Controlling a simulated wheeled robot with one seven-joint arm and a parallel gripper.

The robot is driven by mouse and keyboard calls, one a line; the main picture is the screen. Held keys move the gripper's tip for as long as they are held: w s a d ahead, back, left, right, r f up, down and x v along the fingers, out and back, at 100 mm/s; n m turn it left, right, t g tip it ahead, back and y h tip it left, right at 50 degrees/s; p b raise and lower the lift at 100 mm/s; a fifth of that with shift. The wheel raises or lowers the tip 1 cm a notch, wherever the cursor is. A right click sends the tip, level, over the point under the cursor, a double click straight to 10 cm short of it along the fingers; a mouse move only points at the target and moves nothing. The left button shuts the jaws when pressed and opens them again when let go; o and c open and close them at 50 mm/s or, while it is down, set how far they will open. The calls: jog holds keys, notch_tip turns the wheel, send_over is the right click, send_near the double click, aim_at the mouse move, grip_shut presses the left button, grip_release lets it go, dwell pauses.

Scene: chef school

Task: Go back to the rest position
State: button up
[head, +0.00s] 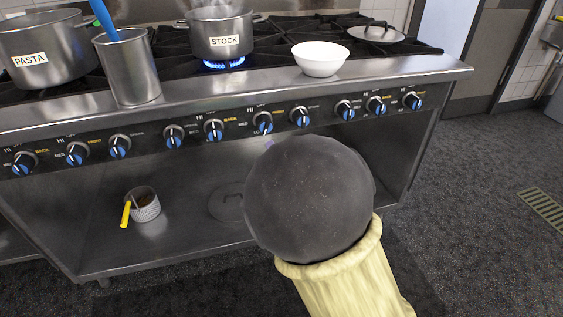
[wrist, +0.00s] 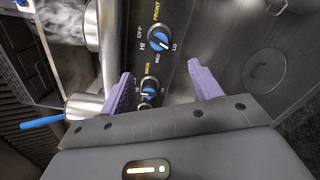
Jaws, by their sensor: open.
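My gripper (wrist: 160,72) shows in the wrist view with its two purple fingers spread apart and nothing between them. Control knobs (wrist: 157,42) of the stove front appear beyond and between the fingers. In the head view the dark round end of my arm, with a pale yellow sleeve, is in front of the stove's right half. It hides most of the gripper; only a small purple bit shows at its upper left edge, close to the knob row.
The stove (head: 420,68) carries a PASTA pot (head: 45,50), a steaming STOCK pot (head: 221,38) over a blue flame, a metal container (head: 128,72) with a blue utensil, a white bowl (head: 319,60) and a lid (head: 376,34). A small cup (head: 146,206) stands below.

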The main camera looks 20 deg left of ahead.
jog(key=shift+v, duration=0.9)
jog(key=d+f+m+g+h, duration=0.3)
jog(key=d+f+m+h, duration=0.1)
jog(key=d+m, duration=0.45)
jog(key=d+f+m+g+h, duration=0.2)
jog(key=d+f+m+h, duration=0.15)
jog(key=d+m, duration=0.5)
jog(key=s+d+f+m+g+h, duration=0.2)
jog(key=s+d+m+g, duration=0.6)
jog(key=s+d+m, duration=0.6)
notch_tip(320, 180, up, 36)
jog(key=n+p, duration=0.1)
jog(key=p, duration=3.6)
jog(key=shift+s+a+n, duration=0.25)
jog(key=shift+s+n, duration=0.05)
jog(key=shift+s, duration=0.15)
